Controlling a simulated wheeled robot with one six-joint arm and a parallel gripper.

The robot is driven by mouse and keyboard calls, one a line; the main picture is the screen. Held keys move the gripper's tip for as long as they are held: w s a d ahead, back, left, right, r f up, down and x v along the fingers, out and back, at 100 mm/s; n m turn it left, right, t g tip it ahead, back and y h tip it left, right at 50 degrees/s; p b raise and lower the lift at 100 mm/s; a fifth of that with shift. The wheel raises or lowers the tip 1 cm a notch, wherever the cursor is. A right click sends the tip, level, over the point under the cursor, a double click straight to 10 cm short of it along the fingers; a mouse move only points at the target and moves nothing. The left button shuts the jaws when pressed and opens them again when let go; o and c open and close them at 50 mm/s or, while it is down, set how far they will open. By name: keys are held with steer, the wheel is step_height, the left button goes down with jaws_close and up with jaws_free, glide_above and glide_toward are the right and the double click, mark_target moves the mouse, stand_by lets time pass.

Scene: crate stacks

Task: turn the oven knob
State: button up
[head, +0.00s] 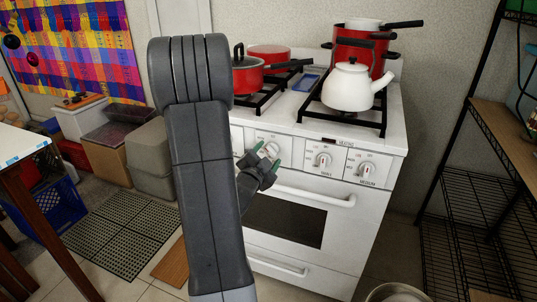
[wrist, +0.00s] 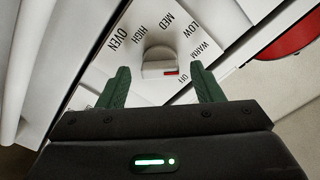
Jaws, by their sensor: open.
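The oven knob (wrist: 158,62) is a pale, rounded knob with a small red mark on its lower right, in the wrist view. Its dial panel reads OVEN, HIGH, MED, LOW, WARM and OFF. My gripper (wrist: 160,72) is open, with one dark green finger to each side of the knob and a gap on both sides. The knob shows between and just beyond the fingertips. In the head view my gripper (head: 267,156) is in front of the white stove's (head: 300,185) control panel, and the knob is partly hidden by it.
Two more knobs (head: 322,160) (head: 366,169) sit to the right on the panel. The oven door handle (head: 315,197) runs just below my gripper. Red pots (head: 247,76) and a white kettle (head: 350,87) stand on the burners. A black wire shelf (head: 460,215) stands at right.

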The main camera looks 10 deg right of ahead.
steer(key=shift+w+d, duration=0.35)
steer(key=shift+w, duration=0.1)
steer(key=c, duration=1)
steer(key=shift+f, duration=0.1)
steer(key=shift+n+b, duration=0.4)
steer(key=shift+b, duration=0.15)
steer(key=o, duration=1)
